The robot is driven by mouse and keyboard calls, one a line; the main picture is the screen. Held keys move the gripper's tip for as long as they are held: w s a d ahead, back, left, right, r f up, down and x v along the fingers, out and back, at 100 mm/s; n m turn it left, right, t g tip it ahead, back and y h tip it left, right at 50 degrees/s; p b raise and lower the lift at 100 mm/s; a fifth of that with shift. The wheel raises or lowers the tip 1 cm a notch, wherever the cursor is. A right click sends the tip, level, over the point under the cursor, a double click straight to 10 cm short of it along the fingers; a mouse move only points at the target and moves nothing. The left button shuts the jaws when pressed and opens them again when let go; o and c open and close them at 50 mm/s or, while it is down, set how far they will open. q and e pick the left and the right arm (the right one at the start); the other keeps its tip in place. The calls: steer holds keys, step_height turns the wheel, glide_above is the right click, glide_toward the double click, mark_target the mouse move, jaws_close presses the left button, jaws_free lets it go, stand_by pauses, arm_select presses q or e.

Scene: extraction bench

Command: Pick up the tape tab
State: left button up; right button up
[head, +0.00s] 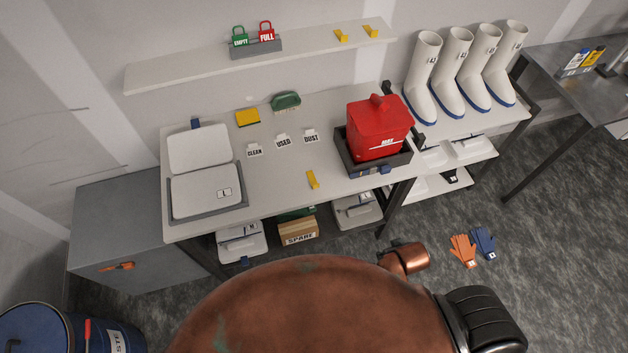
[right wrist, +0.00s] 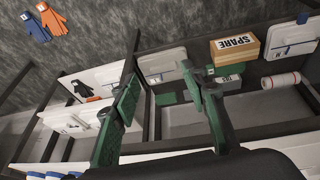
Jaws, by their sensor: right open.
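Neither gripper is visible in the head view.
A red container (head: 378,128) sits in a dark tray; a lidded white case (head: 205,190) is at left. A SPARE box (head: 298,231) is below the bench, also in the right wrist view (right wrist: 235,46). Gloves (head: 463,250) lie on the floor. Bench top around the tab is clear.

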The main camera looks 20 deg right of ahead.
steer(key=w+r+t+h, duration=0.1)
steer(key=w+r+t, duration=0.1)
steer(key=w+r, duration=0.3)
steer(key=n+t+y, duration=0.1)
steer(key=t+y, duration=0.2)
steer(key=t, duration=0.5)
glide_toward(316, 186)
steer(key=w, duration=0.3)
steer(key=x, duration=0.6)
steer(key=shift+w+a+f, duration=0.1)
steer(key=shift+w+f, duration=0.05)
steer(key=shift+f, duration=0.35)
steer(key=shift+w+f, duration=0.15)
steer(key=shift+w, duration=0.15)
steer(key=shift+s, duration=0.1)
steer(key=shift+c, duration=0.3)
steer(key=c, duration=0.8)
